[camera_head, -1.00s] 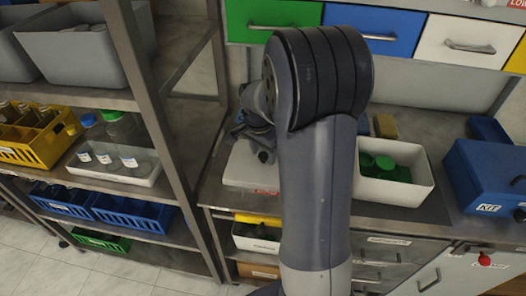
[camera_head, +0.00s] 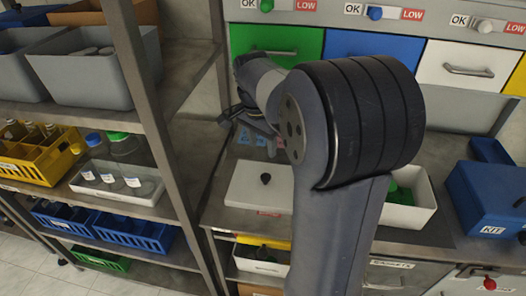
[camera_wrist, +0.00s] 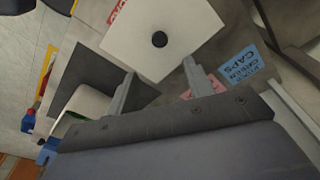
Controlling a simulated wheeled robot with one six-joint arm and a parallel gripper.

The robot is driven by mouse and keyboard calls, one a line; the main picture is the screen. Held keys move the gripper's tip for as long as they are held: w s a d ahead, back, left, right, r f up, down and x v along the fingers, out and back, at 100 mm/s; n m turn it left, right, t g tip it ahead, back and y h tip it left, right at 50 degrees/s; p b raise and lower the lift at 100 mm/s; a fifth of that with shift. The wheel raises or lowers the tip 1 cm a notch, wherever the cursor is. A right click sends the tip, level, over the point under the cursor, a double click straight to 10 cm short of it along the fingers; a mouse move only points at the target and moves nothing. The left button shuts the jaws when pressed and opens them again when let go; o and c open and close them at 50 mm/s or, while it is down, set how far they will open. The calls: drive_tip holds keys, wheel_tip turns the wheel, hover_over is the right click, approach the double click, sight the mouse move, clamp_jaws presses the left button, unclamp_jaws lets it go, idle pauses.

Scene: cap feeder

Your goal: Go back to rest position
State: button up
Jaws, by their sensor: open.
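My gripper (camera_wrist: 158,78) is open, with nothing between its two fingers in the wrist view. In the head view it shows small and dark (camera_head: 243,117), partly hidden by my own arm, in front of the green drawer (camera_head: 282,47) and above the bench. A white box with a black knob (camera_head: 259,186) sits on the bench below it. The same box (camera_wrist: 138,30) shows just beyond the fingers in the wrist view.
A white bin with green caps (camera_head: 425,205) stands behind my arm. A blue kit box (camera_head: 490,195) is at the right. A metal shelf with grey bins (camera_head: 85,75), a yellow crate (camera_head: 35,158) and a white tray of bottles (camera_head: 118,190) stands at the left.

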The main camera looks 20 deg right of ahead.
sight(265, 176)
idle(0.4)
drive_tip(key=f, duration=0.4)
drive_tip(key=d+f, duration=0.1)
drive_tip(key=f, duration=0.3)
drive_tip(key=f+b, duration=0.1)
drive_tip(key=f, duration=0.4)
drive_tip(key=shift+w+d, duration=0.15)
drive_tip(key=shift+w, duration=0.15)
drive_tip(key=shift+r+p, duration=0.45)
drive_tip(key=shift+r, duration=0.1)
